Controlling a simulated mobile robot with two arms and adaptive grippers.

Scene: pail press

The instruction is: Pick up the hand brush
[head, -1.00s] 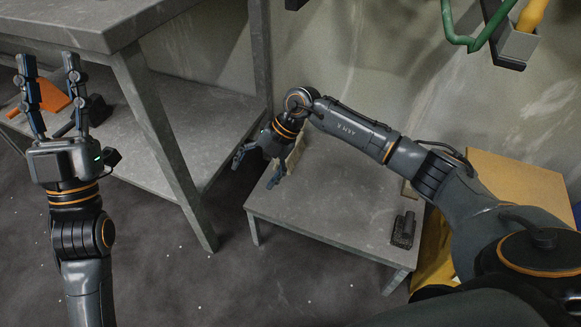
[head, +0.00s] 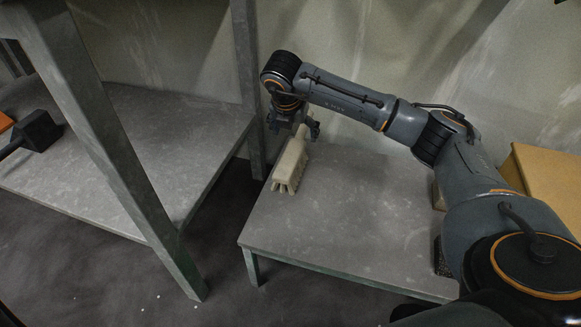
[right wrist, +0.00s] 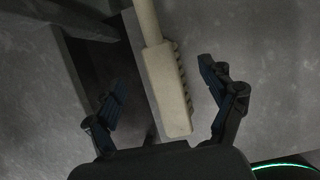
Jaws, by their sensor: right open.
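The hand brush (head: 289,168) is cream-coloured, with a block-shaped head and a thinner handle. It is at the left edge of the low grey table (head: 330,230), near the back, its handle towards the wall. My right gripper (head: 293,127) is over the brush and partly hides its handle. In the right wrist view my right gripper (right wrist: 163,77) is open, and the brush (right wrist: 167,88) lies between the lines of its fingers, with a ridged bristle side facing right. I cannot tell whether a finger touches it. My left gripper is out of view.
A metal bench with a lower shelf (head: 150,130) stands at the left, its leg (head: 130,180) close by. A dark mallet-like tool (head: 35,132) and an orange item (head: 4,122) are on the shelf. A cardboard box (head: 545,185) is at the right. The table's front is clear.

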